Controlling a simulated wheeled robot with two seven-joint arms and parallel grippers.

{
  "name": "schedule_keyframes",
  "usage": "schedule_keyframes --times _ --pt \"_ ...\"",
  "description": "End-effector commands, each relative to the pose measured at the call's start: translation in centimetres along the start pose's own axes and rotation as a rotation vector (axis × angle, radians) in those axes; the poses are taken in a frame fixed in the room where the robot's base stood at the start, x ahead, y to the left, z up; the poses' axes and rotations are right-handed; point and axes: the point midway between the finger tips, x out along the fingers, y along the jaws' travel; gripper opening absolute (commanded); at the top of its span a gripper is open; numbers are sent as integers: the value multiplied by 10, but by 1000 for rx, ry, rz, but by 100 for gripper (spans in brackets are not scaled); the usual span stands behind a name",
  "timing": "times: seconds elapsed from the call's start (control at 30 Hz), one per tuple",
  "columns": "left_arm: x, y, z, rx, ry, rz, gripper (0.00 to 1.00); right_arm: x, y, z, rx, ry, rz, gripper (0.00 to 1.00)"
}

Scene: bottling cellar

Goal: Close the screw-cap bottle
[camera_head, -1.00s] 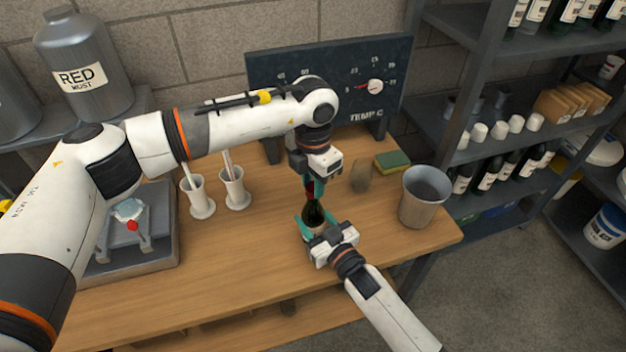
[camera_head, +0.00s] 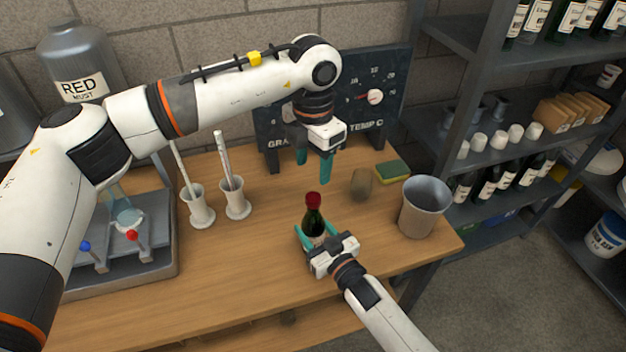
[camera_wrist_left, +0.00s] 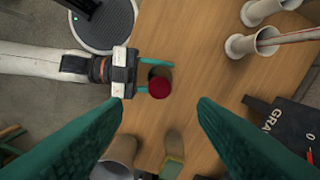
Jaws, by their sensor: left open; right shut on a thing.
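The dark green bottle (camera_head: 314,222) stands upright on the wooden table with a red cap (camera_head: 313,198) on its top. In the left wrist view the red cap (camera_wrist_left: 159,88) shows from above, over the bottle's mouth. Whether it is screwed tight cannot be told. My right gripper (camera_head: 317,240) is shut on the bottle's lower body from the front. My left gripper (camera_head: 314,170) is open and empty, above and behind the cap and apart from it. Its two teal fingers (camera_wrist_left: 160,120) frame the lower part of the left wrist view.
A grey bucket (camera_head: 427,205) stands right of the bottle. A cork-coloured piece (camera_head: 361,184) and a green-yellow sponge (camera_head: 393,172) lie behind. Two white cylinders with rods (camera_head: 237,200) stand left. A temperature board (camera_head: 385,100) rises at the back.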

Motion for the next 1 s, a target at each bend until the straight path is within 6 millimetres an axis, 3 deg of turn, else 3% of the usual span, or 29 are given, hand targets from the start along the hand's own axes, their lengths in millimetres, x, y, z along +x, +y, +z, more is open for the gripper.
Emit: schedule_keyframes --times 0.2,0.57,0.6,0.77,1.0 --pt "-31 0 0 0 1 -1 53 0 0 0 0 1 0 0" --pt "-38 0 0 0 -1 0 53 0 0 0 0 1 0 0" --pt "-38 0 0 0 -1 0 53 0 0 0 0 1 0 50" --pt "-38 0 0 0 -1 0 53 0 0 0 0 1 0 74" --pt "-37 0 0 0 -1 0 53 0 0 0 0 0 0 74"
